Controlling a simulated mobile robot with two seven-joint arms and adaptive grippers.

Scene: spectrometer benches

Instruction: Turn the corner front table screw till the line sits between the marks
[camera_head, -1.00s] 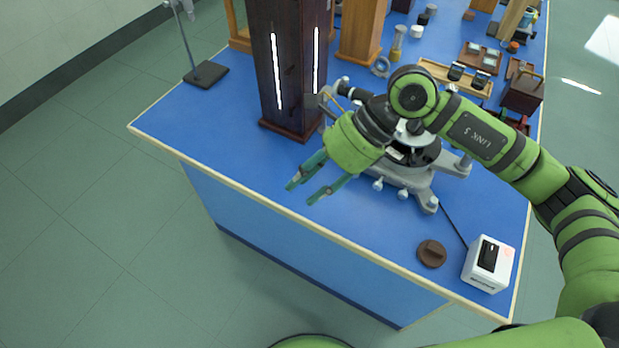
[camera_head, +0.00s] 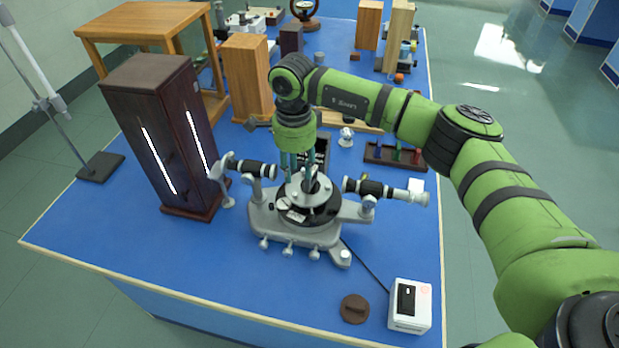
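The spectrometer (camera_head: 262,222) stands on the blue bench, its round prism table (camera_head: 318,202) at the middle. Small screws stand on the table, but I cannot tell which is the corner front one. No line or marks can be made out at this size. My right gripper (camera_head: 300,172) points straight down just over the back of the prism table. Its teal fingers are apart with a gap between them, so it looks open. Whether the tips touch a screw is hidden. My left gripper is not in view.
A dark lamp cabinet (camera_head: 160,130) with two bright slits stands at the left. The telescope and collimator tubes stick out on both sides of the spectrometer. A white box (camera_head: 409,306) and a brown disc (camera_head: 355,309) lie front right. The front left bench is clear.

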